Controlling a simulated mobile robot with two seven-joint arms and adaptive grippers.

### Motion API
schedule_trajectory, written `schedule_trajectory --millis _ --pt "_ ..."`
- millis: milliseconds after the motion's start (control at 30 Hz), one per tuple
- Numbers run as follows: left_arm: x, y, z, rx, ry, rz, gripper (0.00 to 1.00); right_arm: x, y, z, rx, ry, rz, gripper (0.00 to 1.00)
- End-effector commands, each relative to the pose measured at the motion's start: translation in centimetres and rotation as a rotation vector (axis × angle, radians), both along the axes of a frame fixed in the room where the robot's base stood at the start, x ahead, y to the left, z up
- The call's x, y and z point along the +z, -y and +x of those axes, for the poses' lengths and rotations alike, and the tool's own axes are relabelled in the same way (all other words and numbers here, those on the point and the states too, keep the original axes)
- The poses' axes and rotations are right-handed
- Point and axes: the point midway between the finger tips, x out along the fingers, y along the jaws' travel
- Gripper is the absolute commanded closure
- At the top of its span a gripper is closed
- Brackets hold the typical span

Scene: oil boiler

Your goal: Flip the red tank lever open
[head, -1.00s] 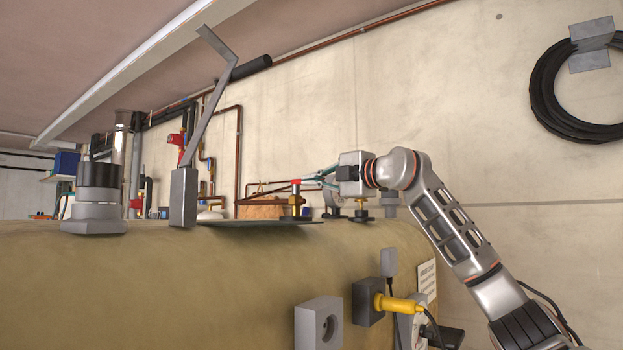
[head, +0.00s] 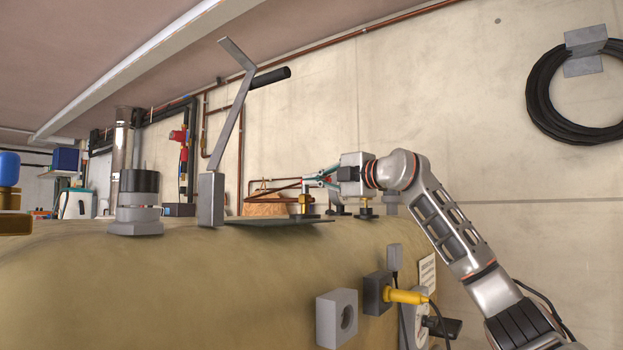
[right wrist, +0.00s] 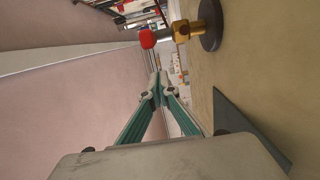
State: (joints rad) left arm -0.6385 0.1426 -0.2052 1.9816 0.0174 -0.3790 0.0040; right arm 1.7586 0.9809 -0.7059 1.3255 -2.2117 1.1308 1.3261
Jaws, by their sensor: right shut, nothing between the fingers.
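The red tank lever shows as a red knob (right wrist: 147,38) in the right wrist view. It sits beside a brass valve body (right wrist: 182,30) on a dark round base. In the head view the brass valve (head: 306,204) stands on top of the tan tank (head: 180,285); the red part cannot be made out there. My right gripper (head: 307,182) is just above the valve in the head view. In the right wrist view its green fingers (right wrist: 157,88) are shut and empty, with the red knob beyond their tips and apart from them. My left gripper is not in view.
A tall bent grey lever (head: 228,125) with a black handle rises from the tank, left of the valve. A grey-black cap (head: 138,195) stands farther left. A grey socket (head: 337,318) and yellow plug (head: 405,297) are on the tank's side. Air above the valve is clear.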

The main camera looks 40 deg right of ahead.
Motion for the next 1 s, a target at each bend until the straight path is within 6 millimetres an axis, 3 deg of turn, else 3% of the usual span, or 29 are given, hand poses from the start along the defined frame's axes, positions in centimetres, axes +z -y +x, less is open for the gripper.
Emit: schedule_trajectory --millis 67,300,500,700,933,1000 --pt "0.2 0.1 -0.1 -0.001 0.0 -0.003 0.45 0.1 0.3 0.0 0.0 0.0 0.0 1.0" --pt "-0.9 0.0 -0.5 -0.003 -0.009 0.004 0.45 -0.3 0.4 -5.6 -0.002 0.0 -0.003 1.0" --pt "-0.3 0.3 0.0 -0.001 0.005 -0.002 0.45 -0.1 0.3 -8.6 0.0 -0.001 -0.002 1.0" --pt "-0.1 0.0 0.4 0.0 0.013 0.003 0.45 0.0 0.3 -9.9 0.0 0.0 -0.001 1.0" --pt "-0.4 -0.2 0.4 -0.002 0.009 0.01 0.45 0.0 0.2 -10.0 0.004 -0.001 0.0 1.0" --pt "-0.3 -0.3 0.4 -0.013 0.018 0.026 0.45 -0.3 -0.8 -9.7 0.032 -0.01 0.003 1.0"
